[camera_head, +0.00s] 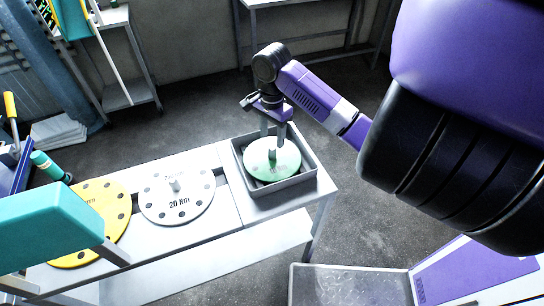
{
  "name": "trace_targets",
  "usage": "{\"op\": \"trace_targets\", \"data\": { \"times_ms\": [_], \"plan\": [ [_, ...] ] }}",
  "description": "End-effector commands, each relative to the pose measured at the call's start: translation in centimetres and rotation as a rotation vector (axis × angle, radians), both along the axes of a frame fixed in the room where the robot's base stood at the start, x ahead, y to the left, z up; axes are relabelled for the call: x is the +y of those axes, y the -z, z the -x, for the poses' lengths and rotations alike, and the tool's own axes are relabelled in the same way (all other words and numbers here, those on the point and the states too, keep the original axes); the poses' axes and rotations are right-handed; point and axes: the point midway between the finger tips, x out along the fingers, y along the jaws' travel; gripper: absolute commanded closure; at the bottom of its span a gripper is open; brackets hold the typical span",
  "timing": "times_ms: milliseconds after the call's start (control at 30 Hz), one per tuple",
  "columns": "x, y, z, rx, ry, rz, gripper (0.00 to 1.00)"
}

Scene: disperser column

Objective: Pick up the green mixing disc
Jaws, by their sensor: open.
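The green mixing disc (262,168) lies in a grey square tray (309,166) at the right end of the white bench. It has a short upright peg (272,153) at its middle and dark holes near its rim. My gripper (273,146) reaches down over the disc from above. Its two fingers are open, one on each side of the peg as seen here. I cannot tell whether they touch it.
A white disc (178,207) marked 20 Nm and a yellow disc (112,199) lie on the bench left of the tray. A teal block (50,226) stands at the front left. Grey floor is open behind the bench.

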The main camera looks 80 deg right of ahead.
Motion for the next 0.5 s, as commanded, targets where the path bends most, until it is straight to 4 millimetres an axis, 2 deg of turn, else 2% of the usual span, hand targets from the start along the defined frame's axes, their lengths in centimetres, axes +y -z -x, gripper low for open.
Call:
{"op": "trace_targets", "data": {
  "times_ms": [267,500],
  "plan": [
    [0.1,2.6,0.1,0.001,0.0,0.0,0.49],
    [0.2,5.9,0.1,0.0,0.0,0.0,0.49]
  ]
}}
